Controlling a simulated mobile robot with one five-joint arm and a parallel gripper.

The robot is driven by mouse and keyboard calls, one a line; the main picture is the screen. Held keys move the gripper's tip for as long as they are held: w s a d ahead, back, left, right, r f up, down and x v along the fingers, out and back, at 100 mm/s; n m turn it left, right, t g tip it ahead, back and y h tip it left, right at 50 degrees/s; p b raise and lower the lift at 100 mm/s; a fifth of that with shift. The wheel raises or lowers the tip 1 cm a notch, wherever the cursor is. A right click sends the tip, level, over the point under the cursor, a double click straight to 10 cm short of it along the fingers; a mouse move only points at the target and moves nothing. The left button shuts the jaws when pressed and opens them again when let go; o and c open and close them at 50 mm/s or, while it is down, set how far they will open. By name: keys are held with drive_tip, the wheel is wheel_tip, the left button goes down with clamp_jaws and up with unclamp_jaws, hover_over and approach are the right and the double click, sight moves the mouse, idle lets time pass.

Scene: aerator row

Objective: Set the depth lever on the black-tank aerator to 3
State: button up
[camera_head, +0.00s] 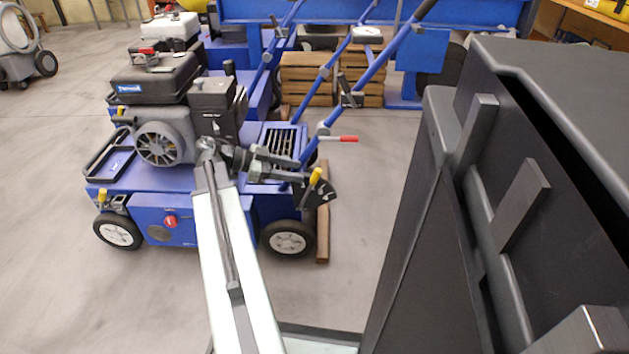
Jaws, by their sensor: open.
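The black-tank aerator (160,205) is the near blue machine at left centre, with a black tank (155,80) on its engine. A yellow-tipped lever (316,175) stands at its right rear, over a dark plate (320,195) with small pale marks too small to read. This looks like the depth lever; I cannot tell which mark it is at. My gripper (301,168) reaches from the left across the aerator's rear deck. Its open fingers point right, toward the yellow tip, and look just short of it. I cannot tell whether they touch the lever.
A red-tipped lever (342,138) sticks out above the plate, beside the blue handlebar (375,65). A wooden beam (322,225) lies by the rear wheel (288,238). A white-tank aerator (172,27) and wooden crates (305,78) stand behind. Floor is clear at front left.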

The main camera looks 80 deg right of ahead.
sight(313, 175)
drive_tip(key=b+x, duration=0.2)
drive_tip(key=x, duration=0.4)
drive_tip(key=shift+s+f+b, duration=0.3)
drive_tip(key=shift+b, duration=0.05)
drive_tip(key=shift+s+d, duration=0.2)
drive_tip(key=shift+s, duration=0.2)
clamp_jaws()
drive_tip(key=shift+w, duration=0.1)
drive_tip(key=shift+a, duration=0.1)
idle(0.5)
